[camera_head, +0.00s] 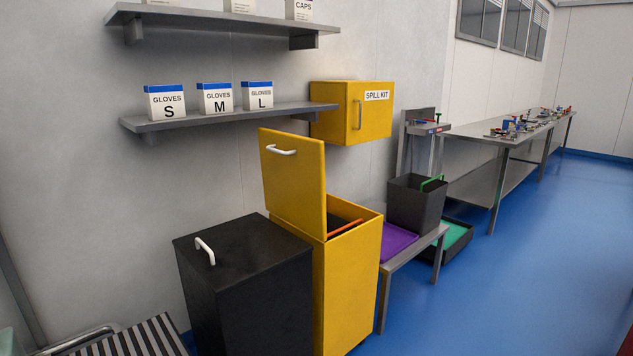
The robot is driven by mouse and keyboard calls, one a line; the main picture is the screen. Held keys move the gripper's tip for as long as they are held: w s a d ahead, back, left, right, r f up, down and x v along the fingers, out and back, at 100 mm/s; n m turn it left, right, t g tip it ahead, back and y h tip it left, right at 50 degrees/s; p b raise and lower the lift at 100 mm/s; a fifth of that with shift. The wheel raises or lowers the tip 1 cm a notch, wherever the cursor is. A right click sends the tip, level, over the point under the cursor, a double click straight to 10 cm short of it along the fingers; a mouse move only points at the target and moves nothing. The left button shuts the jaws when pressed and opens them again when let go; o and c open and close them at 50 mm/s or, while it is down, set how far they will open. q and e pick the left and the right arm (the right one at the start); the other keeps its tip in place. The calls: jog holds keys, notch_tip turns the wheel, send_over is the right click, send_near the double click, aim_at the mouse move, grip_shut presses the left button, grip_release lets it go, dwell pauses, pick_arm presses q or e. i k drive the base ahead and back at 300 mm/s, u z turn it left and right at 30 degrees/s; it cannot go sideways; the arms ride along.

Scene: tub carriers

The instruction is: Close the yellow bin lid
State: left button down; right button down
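The yellow bin (352,285) stands on the floor against the wall, near the middle of the view. Its yellow lid (294,185) is open and stands nearly upright, hinged at the bin's left side. A white handle (281,150) is near the lid's top edge. An orange strip (345,228) shows at the bin's opening; most of the inside is hidden. Neither of my grippers is in view.
A black bin (245,285) with a closed lid and white handle stands close at the left. A low bench (412,248) with a purple tray (398,246) and a dark tub (415,203) is at the right. A yellow spill kit cabinet (350,112) hangs above. The blue floor (540,270) at right is clear.

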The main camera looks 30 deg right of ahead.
aim_at(293, 166)
jog(key=z, duration=1.75)
jog(key=i, duration=1.65)
jog(key=u, duration=0.4)
